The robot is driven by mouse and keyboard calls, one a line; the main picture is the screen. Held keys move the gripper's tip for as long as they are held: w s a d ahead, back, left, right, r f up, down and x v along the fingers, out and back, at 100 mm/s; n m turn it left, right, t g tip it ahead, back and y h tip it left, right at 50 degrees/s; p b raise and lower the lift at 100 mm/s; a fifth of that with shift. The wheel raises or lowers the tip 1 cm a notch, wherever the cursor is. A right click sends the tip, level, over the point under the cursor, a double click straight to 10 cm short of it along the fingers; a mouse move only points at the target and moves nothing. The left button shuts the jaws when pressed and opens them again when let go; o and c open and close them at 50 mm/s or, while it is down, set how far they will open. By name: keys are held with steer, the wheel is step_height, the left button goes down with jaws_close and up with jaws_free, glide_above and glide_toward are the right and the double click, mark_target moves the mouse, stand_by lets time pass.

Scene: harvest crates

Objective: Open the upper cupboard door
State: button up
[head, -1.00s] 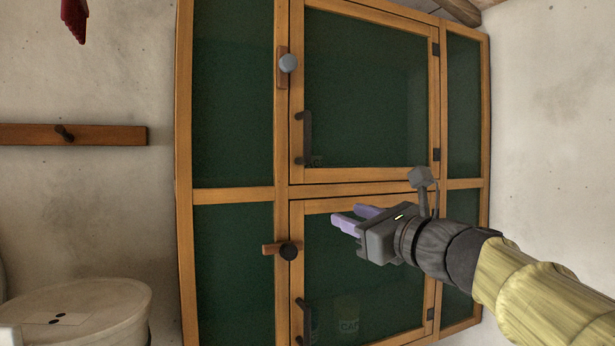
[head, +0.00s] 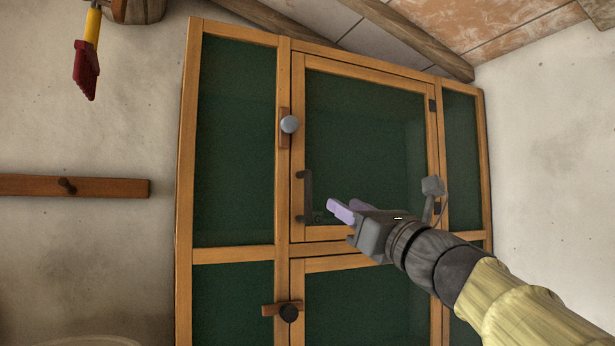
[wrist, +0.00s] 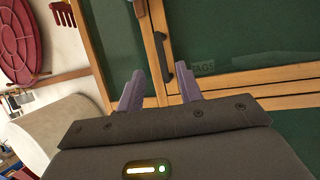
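The upper cupboard door (head: 297,150) is a wooden frame around a dark green panel, and it looks closed. Its dark vertical bar handle (head: 307,197) is near the door's lower left; it also shows in the wrist view (wrist: 163,55). Above it, a wooden turn-latch with a grey knob (head: 289,124) stands upright along the left post. My gripper (head: 346,206) is in front of the door, right of the handle. Its purple fingers are apart and empty in the wrist view (wrist: 160,88), with the handle beyond them, not between them.
The lower door (head: 298,290) has a horizontal latch with a dark knob (head: 289,313) across its edge. A wooden peg rail (head: 110,187) and a red-and-yellow brush (head: 87,65) are on the left wall. A pale round container (wrist: 60,130) shows lower left in the wrist view.

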mark_target(310, 184)
steer(key=p+x, duration=0.6)
steer(key=x, duration=0.7)
steer(key=shift+w+f, duration=0.1)
steer(key=shift+w, duration=0.05)
steer(key=shift+s+a, duration=0.1)
steer(key=shift+s, duration=0.15)
jaws_close()
